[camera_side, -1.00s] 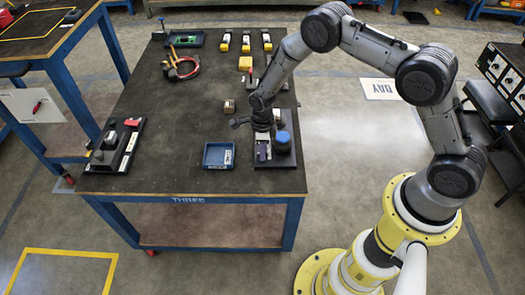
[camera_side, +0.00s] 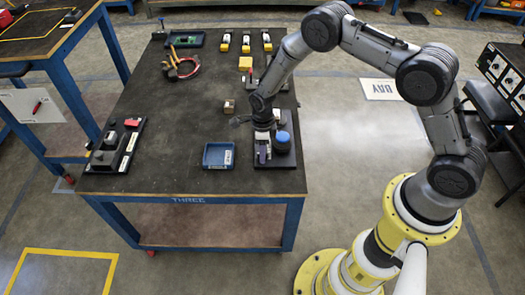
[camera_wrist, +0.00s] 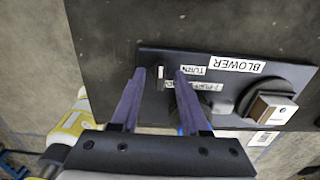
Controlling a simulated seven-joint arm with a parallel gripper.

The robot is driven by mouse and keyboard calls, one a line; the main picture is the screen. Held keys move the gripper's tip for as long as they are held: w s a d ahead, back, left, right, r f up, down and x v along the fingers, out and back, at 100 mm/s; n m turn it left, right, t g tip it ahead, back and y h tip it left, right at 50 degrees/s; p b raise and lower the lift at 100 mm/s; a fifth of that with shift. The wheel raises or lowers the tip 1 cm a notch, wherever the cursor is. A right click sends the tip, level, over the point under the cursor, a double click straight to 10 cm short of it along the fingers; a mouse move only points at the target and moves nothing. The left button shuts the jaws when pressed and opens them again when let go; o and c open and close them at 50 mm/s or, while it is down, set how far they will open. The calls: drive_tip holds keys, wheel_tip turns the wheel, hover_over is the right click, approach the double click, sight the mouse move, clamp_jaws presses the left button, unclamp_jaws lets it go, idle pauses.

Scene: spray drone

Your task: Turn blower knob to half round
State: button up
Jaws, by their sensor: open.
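The blower panel (camera_wrist: 222,66) is a dark plate with white BLOWER and TURN labels, reading upside down in the wrist view. A small pale upright piece (camera_wrist: 160,76) beside the TURN label looks like the blower knob. My gripper (camera_wrist: 159,73) is open, with one purple finger on each side of this piece and visible gaps to it. I cannot tell its exact angle. In the side view my gripper (camera_side: 262,150) points down over the dark panel (camera_side: 287,161) at the table's right edge and hides part of it.
A round dark part with a white-and-brown block (camera_wrist: 271,107) stands on the panel's right in the wrist view. In the side view, a blue round part (camera_side: 282,140) is close beside my gripper. A blue tray (camera_side: 218,166) lies left of the panel.

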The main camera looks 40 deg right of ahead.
wheel_tip(320, 180, up, 14)
drive_tip(key=shift+f, duration=0.2)
idle(0.4)
wheel_tip(320, 180, up, 15)
drive_tip(key=d+t, duration=0.1)
drive_tip(key=t, duration=0.2)
drive_tip(key=s+d+r+n+t, duration=0.2)
drive_tip(key=s+r+n, duration=0.2)
drive_tip(key=s+r, duration=0.5)
drive_tip(key=s+r+n+t, duration=0.2)
drive_tip(key=s+r+n, duration=0.55)
drive_tip(key=s, duration=0.25)
drive_tip(key=s+f+n+g, duration=0.1)
drive_tip(key=s+f+n, duration=0.5)
drive_tip(key=s+n, duration=0.4)
drive_tip(key=d+n, duration=0.1)
drive_tip(key=n, duration=0.4)
drive_tip(key=shift+s+f+n, duration=0.2)
drive_tip(key=shift+s+n, duration=0.05)
drive_tip(key=shift+n, duration=0.1)
